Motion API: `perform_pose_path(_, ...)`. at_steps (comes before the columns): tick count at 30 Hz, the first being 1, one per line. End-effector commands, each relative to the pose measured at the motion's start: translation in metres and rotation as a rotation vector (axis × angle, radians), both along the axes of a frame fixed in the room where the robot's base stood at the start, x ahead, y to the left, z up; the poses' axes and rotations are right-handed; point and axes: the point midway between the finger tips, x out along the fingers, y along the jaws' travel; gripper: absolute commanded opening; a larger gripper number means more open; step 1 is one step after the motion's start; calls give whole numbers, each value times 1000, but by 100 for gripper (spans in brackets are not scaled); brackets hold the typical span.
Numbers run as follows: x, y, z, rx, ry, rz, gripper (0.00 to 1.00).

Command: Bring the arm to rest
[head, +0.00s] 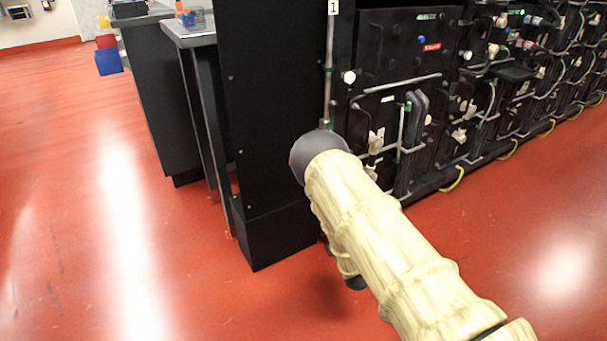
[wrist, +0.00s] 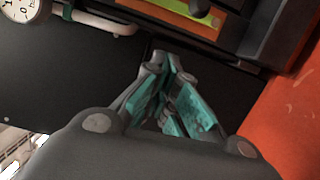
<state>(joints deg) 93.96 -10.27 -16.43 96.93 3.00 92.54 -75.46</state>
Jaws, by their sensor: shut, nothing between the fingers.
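My arm, in a pale yellow ribbed cover, reaches from the lower right up to the front of a black cabinet (head: 270,110) in the head view. Its dark rounded part is near the cabinet's edge, and my gripper is hidden there. In the wrist view my gripper (wrist: 168,62) shows with its teal-lined fingers drawn together at the tips, shut and empty. A dark panel lies beyond the fingertips; I cannot tell whether they touch it.
Racks of black battery equipment (head: 430,90) with handles, cables and knobs run to the right. In the wrist view a round dial (wrist: 20,8) and an orange-framed panel (wrist: 185,15) are close by. A steel-topped bench (head: 190,30) stands behind left. Red floor (head: 60,200) is clear at left.

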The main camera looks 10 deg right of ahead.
Motion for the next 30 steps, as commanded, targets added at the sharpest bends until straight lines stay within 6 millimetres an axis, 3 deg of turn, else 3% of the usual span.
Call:
perform_pose_path(5,-11,-6,-10,40,52,-21,0)
perform_pose_path(8,-38,-17,-31,137,166,-74,0)
perform_pose_path(11,-80,-29,-59,284,326,-160,0)
perform_pose_path(18,-209,-36,-112,650,691,-441,0)
perform_pose_path(24,-323,-24,-127,907,932,-720,0)
perform_pose_path(30,-424,-4,-119,1091,1108,-996,0)
